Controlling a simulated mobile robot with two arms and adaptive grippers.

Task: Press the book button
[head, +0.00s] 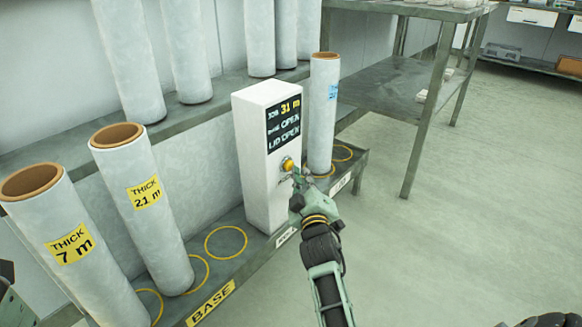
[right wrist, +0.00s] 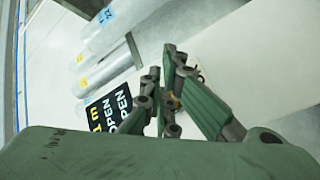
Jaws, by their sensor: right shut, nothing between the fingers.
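The book button is a round orange-yellow button (head: 288,164) on the front of a white box-shaped post (head: 262,170). The post's black display (head: 284,123) reads "JOB 31 m", a line ending in "OPEN", and "LID OPEN". My right gripper (head: 298,177) is shut and empty, its tips just below and right of the button, very close to it; I cannot tell whether they touch. In the right wrist view the green fingers (right wrist: 172,95) cover most of the button, and the display (right wrist: 108,112) shows sideways.
Tubes labelled "THICK 7 m" (head: 75,250) and "THICK 21 m" (head: 145,205) stand left on a shelf marked "BASE" (head: 211,303). Another tube (head: 322,115) stands right behind the post. Yellow rings (head: 226,242) mark bare shelf spots. A metal rack (head: 395,85) stands behind; the floor at right is clear.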

